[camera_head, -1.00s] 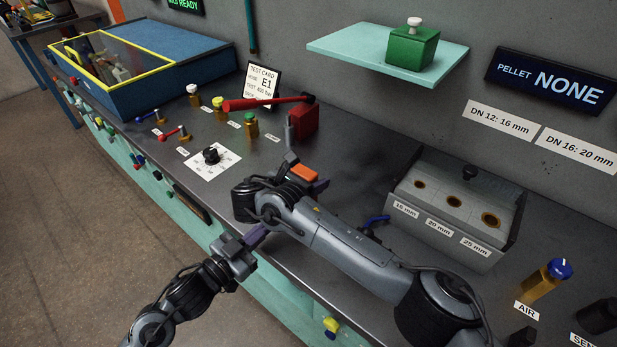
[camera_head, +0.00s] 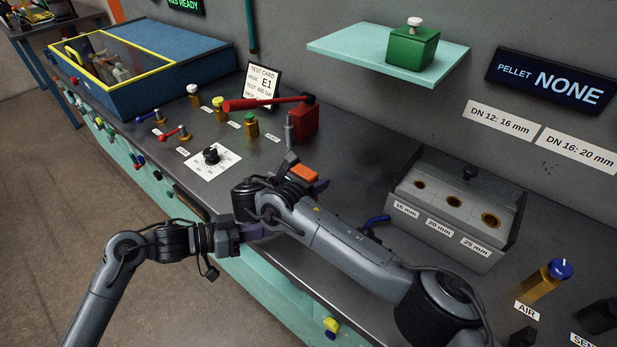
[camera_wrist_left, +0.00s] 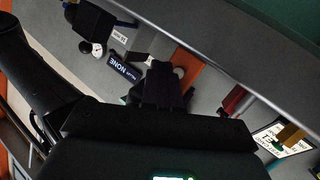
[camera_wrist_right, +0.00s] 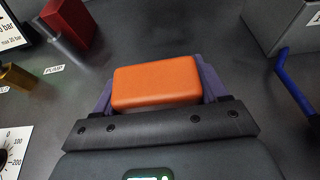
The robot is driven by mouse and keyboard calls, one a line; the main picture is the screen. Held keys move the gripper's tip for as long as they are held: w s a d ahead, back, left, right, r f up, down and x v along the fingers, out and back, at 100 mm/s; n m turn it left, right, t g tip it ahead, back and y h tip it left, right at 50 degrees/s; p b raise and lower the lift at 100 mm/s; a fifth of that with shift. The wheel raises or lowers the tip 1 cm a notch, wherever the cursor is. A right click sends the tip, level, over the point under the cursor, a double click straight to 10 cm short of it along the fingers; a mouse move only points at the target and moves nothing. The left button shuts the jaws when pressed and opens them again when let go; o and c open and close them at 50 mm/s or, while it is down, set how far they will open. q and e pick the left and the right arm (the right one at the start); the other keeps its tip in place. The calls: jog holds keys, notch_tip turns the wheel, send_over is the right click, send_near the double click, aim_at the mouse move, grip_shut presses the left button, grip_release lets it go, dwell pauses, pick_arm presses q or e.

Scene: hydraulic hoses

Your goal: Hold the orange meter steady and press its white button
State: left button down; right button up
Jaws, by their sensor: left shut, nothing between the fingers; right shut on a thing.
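The orange meter (camera_head: 304,173) is held above the bench by my right gripper (camera_head: 303,176). In the right wrist view, the meter (camera_wrist_right: 155,83) sits between the purple fingers, its plain orange face toward the camera. My left gripper (camera_head: 250,234) is shut and empty, close to the near side of my right wrist. In the left wrist view, my dark shut fingers (camera_wrist_left: 163,85) overlap an orange surface, with a pale round spot beside their tips. I cannot tell whether that spot is the white button or whether the fingers touch it. No button shows in the head view.
A red pump block with a long handle (camera_head: 303,121) stands behind the meter. A grey box with holes (camera_head: 455,208) is to the right, with a blue-handled item (camera_head: 376,221) before it. A white dial card (camera_head: 212,162) lies left. Bare bench lies between pump and box.

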pick_arm(q)
jog(key=shift+s+a+r+g, duration=0.15)
jog(key=shift+r+g, duration=0.1)
jog(key=shift+g, duration=0.25)
jog(key=shift+w+d, duration=1.4)
jog(key=shift+w, duration=0.2)
jog(key=shift+w+d, duration=1.4)
jog(key=shift+w, duration=0.2)
jog(key=shift+w+d, duration=0.3)
jog(key=shift+w, duration=0.05)
pick_arm(e)
jog(key=shift+a, duration=0.1)
pick_arm(q)
jog(key=shift+s+a, duration=0.1)
pick_arm(e)
jog(key=shift+s, duration=0.1)
pick_arm(q)
jog(key=shift+s+a, duration=0.2)
jog(key=shift+s, duration=0.05)
jog(key=shift+s+a, duration=1)
jog(key=shift+s, duration=0.15)
jog(key=shift+s+a, duration=0.95)
jog(key=shift+s, duration=0.2)
